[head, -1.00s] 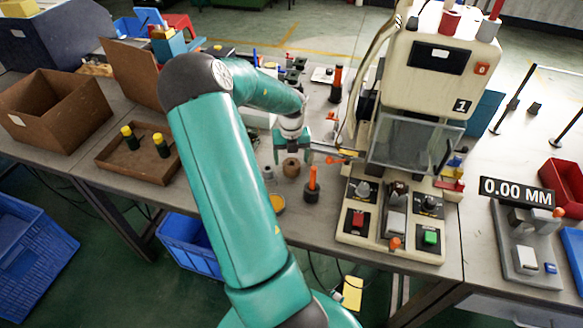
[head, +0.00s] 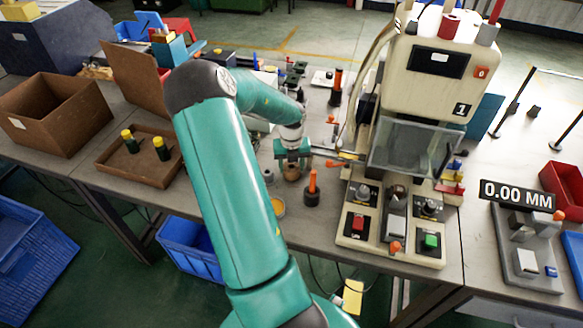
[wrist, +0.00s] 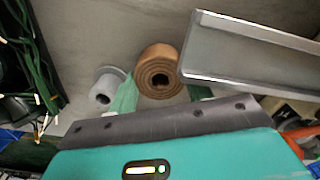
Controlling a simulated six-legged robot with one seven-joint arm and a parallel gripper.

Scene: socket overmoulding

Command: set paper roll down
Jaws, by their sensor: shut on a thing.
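The paper roll (head: 292,174) is a brown coil with a dark hollow centre, upright at the bench's front part. In the wrist view the roll (wrist: 158,66) shows its coiled end between two green fingertips. My gripper (head: 292,163) points down over the roll and covers its upper part in the head view. In the wrist view my gripper (wrist: 162,94) is shut on the roll, one finger on each side. I cannot tell whether the roll's base touches the bench.
A grey roll (wrist: 104,88) stands close to the left finger. An orange-topped post (head: 312,188) stands just right of the roll, with a yellow-topped round dish (head: 278,207) in front. The white machine (head: 412,150) is to the right; a brown tray (head: 140,160) lies left.

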